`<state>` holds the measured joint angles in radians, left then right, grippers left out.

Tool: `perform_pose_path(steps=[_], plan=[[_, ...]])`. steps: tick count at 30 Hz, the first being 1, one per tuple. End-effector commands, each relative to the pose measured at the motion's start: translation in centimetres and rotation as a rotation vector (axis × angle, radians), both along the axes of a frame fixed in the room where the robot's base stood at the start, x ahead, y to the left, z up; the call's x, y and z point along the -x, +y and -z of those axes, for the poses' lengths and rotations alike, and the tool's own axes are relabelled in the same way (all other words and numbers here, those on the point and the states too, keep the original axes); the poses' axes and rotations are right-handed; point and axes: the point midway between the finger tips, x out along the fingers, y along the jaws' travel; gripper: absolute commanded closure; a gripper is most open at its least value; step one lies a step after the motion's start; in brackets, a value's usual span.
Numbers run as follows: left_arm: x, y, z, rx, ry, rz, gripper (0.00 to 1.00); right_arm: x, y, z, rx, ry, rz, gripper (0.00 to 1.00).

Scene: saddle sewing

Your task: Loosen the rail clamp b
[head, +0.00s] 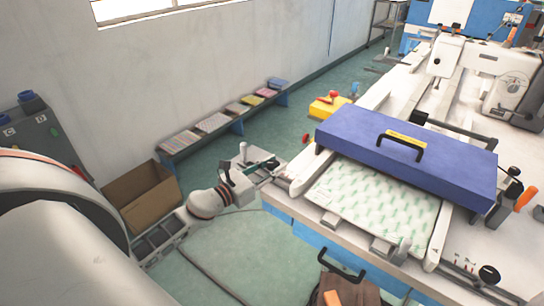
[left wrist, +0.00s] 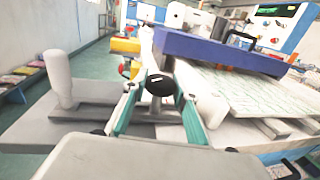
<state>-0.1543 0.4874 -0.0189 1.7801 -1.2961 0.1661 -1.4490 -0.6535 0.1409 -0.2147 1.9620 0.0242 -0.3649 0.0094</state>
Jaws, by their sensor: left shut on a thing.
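My left gripper (head: 264,167) is at the left edge of the machine table (head: 285,212). In the left wrist view its teal fingers (left wrist: 158,108) are shut around a round black knob (left wrist: 160,84), which I take to be the knob of a rail clamp. In the head view the knob is too small and covered to tell apart. Another black clamp knob (head: 489,274) is on the rail at the front right. No label shows which clamp is b. My right gripper is not in view.
A blue cover with a black handle (head: 370,140) lies across the rails above a patterned white sheet (head: 375,205). A white upright post (left wrist: 60,80) stands on a grey plate left of my gripper. A cardboard box (head: 140,195) is on the floor at left.

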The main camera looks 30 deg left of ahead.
Motion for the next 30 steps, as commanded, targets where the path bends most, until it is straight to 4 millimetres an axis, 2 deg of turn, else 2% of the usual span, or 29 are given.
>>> perform_pose_path(steps=[1, 5, 10, 14, 21, 30], plan=[[0.1, -0.3, -0.4, 0.004, 0.003, -0.040, 0.94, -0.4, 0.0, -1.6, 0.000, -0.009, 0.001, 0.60], [0.1, -0.3, -0.2, 0.004, 0.003, -0.154, 0.94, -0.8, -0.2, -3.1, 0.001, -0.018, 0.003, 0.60], [0.0, -0.3, -0.1, 0.007, 0.003, -0.308, 0.94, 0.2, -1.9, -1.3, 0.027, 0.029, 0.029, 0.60], [0.0, -0.3, 0.1, 0.008, 0.002, -0.429, 0.94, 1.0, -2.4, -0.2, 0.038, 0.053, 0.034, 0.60], [-0.1, -0.3, 0.2, 0.006, 0.003, -0.623, 0.94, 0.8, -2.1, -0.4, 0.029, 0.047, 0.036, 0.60], [-0.1, -0.2, 0.1, 0.002, 0.002, -0.776, 0.94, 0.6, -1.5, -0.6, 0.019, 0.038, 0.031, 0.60]])
